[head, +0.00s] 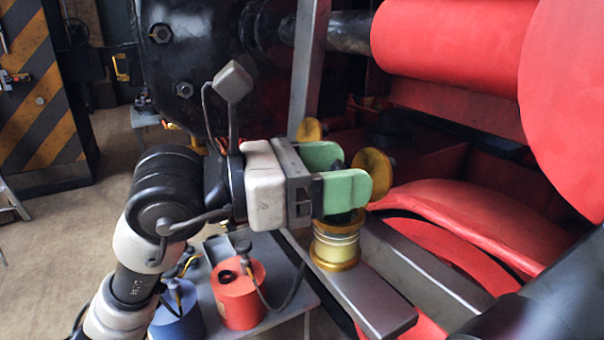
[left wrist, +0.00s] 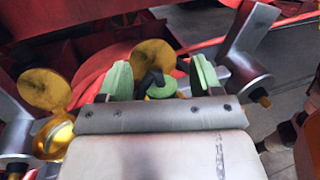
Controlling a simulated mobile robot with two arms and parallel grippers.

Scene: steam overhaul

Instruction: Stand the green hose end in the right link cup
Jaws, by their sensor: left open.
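My left gripper (head: 342,184) is open, its two green fingers spread over the right link cup (head: 335,246), a brass-rimmed cup with a pale yellow body. In the left wrist view the gripper (left wrist: 160,82) has the green hose end (left wrist: 163,89), with a black elbow, between its fingers. A gap shows on either side. In the head view a dark part of it shows just above the cup's mouth; how deep it sits is hidden by the fingers and rim. The cup's round brass lid (head: 376,176) stands open behind. My right gripper is not in view.
A second cup (left wrist: 56,136) with a raised brass lid (left wrist: 42,90) stands left in the wrist view. The grey link bar (head: 385,300) carries the right cup. A red can (head: 238,298) and a blue can (head: 178,315) stand on a low table. Red wheel parts crowd the right.

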